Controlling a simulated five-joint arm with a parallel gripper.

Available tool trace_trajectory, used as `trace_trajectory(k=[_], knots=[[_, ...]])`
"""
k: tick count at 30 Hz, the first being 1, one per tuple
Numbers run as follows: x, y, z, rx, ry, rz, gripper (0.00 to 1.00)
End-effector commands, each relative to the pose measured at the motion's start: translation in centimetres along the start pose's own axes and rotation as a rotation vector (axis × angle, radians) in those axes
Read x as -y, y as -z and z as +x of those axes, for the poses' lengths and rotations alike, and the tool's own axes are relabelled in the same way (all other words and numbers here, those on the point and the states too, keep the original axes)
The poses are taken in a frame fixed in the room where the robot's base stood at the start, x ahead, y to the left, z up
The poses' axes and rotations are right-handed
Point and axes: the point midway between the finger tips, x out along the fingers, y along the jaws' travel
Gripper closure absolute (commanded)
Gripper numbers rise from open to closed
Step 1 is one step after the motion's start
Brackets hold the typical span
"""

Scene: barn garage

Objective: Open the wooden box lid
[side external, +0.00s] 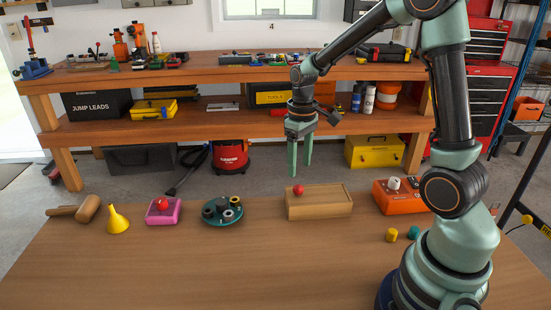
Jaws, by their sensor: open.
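The wooden box (319,203) stands on the table right of centre. Its lid (325,191) lies flat on top and looks shut. A small red ball-shaped knob (298,190) sits at the left end of the box. My gripper (300,171) hangs above and behind the left part of the box, pointing down. Its two fingers are apart with nothing between them. The fingertips are clear of the knob and the lid.
On the table stand a mallet (80,211), yellow funnel (117,221), pink box with a red ball-shaped top (163,212), dark green round holder (222,212) and orange box (398,197). Yellow (391,236) and green (413,233) pieces lie near my base. The table's front middle is clear.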

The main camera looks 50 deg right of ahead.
Motion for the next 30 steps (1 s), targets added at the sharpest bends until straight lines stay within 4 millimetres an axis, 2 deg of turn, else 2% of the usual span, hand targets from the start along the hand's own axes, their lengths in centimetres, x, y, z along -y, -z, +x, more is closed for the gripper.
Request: trace_trajectory(k=[3, 10, 15, 23, 24, 29, 30], knots=[[0.1, -0.1, 2.5, 0.006, 0.002, 0.0, 0.35], [0.0, 0.0, 5.7, 0.002, 0.001, 0.0, 0.35], [0.0, 0.0, 6.6, 0.0, 0.0, 0.0, 0.35], [0.0, 0.0, 6.7, -0.001, 0.0, 0.0, 0.35], [0.0, 0.0, 6.7, -0.001, 0.0, 0.0, 0.38], [0.0, 0.0, 6.7, -0.001, 0.0, 0.0, 1.0], [0.0, 0.0, 6.7, -0.001, 0.0, 0.0, 1.0]])
